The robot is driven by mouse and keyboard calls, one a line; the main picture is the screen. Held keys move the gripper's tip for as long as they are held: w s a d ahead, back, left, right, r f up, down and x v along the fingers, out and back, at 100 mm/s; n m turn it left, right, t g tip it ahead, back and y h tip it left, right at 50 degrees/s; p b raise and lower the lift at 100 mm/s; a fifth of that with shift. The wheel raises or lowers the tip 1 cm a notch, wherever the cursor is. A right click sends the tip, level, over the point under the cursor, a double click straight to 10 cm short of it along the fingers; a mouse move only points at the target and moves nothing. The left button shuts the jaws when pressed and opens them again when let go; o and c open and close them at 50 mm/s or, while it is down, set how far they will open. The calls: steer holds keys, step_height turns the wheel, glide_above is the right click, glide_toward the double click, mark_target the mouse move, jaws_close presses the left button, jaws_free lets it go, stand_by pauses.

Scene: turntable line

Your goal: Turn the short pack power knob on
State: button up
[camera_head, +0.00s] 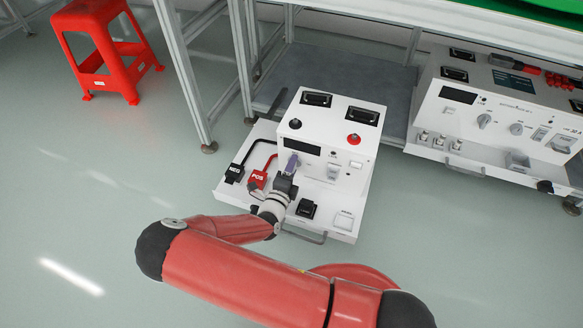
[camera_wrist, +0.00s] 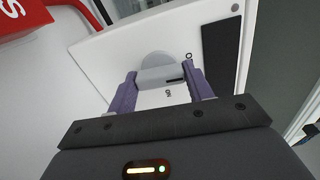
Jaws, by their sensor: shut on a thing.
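The short white pack unit (camera_head: 312,130) sits on a pulled-out tray low in front of me. My gripper (camera_head: 291,163) is at the left part of its front panel, below the dark display. In the wrist view, the grey power knob (camera_wrist: 160,75) lies between the two purple fingers of my gripper (camera_wrist: 161,84), which are shut on its sides. A small dark mark shows at the knob's right end, and printed "ON" lettering is visible just below it. In the head view my gripper hides this knob.
A black NEG connector (camera_head: 234,173) and a red POS connector (camera_head: 257,180) lie on the tray (camera_head: 226,193) left of my gripper. A longer white unit (camera_head: 490,110) stands at right. A red stool (camera_head: 104,48) stands at upper left. Open floor lies left.

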steer(key=shift+m+p, duration=3.2)
steer(key=shift+m, duration=5.4)
steer(key=o, duration=1)
steer(key=v, duration=0.8)
steer(key=shift+w, duration=0.1)
